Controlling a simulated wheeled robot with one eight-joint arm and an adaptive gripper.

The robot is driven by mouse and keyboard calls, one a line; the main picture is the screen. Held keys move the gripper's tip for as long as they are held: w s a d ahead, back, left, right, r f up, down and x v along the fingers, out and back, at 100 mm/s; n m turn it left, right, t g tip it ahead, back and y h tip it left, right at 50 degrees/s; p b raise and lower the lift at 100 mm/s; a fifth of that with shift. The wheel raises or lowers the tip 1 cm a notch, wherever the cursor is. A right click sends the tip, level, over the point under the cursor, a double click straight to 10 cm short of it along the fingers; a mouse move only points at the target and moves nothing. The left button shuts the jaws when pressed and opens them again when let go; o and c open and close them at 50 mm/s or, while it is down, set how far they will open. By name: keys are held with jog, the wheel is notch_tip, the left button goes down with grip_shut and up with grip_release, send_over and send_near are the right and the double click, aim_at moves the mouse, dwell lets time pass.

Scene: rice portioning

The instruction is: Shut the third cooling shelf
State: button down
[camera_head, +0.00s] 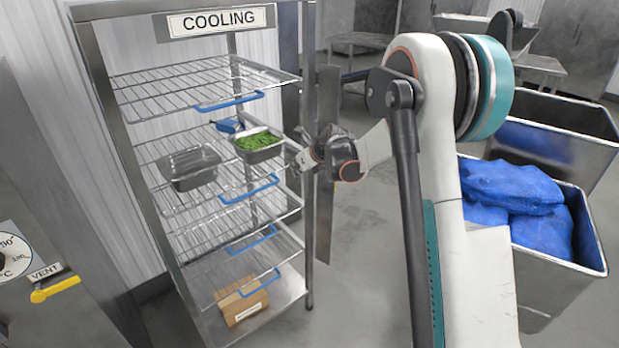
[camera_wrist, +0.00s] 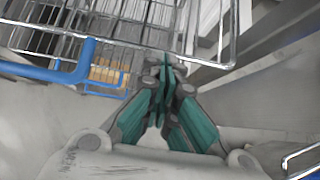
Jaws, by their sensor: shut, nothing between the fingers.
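The cooling rack (camera_head: 131,156) stands at the left of the head view, with several wire shelves that carry blue front handles. The third shelf (camera_head: 200,236), counted from the top, looks bare; its blue handle (camera_head: 252,240) shows at its front. I cannot tell exactly how far it sticks out. My gripper (camera_head: 299,152) is shut and empty beside the rack's right front side, around the height of the tray shelf. In the wrist view my gripper (camera_wrist: 163,65) points toward a wire shelf edge; a blue handle (camera_wrist: 62,72) lies to its left. I cannot tell whether it touches the rack.
The second shelf holds an empty-looking metal pan (camera_head: 189,168), a pan of green food (camera_head: 259,144) and a small blue item (camera_head: 229,126). A cardboard box (camera_head: 241,301) sits at the rack's bottom. A metal bin (camera_head: 590,232) with blue bags (camera_head: 513,188) stands right.

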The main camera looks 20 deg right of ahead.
aim_at(288, 163)
jog(key=shift+w+a, duration=0.25)
jog(key=shift+w, duration=0.55)
jog(key=shift+w+a, duration=0.25)
jog(key=shift+w, duration=0.5)
jog(key=shift+w+a, duration=0.25)
jog(key=shift+w, duration=0.55)
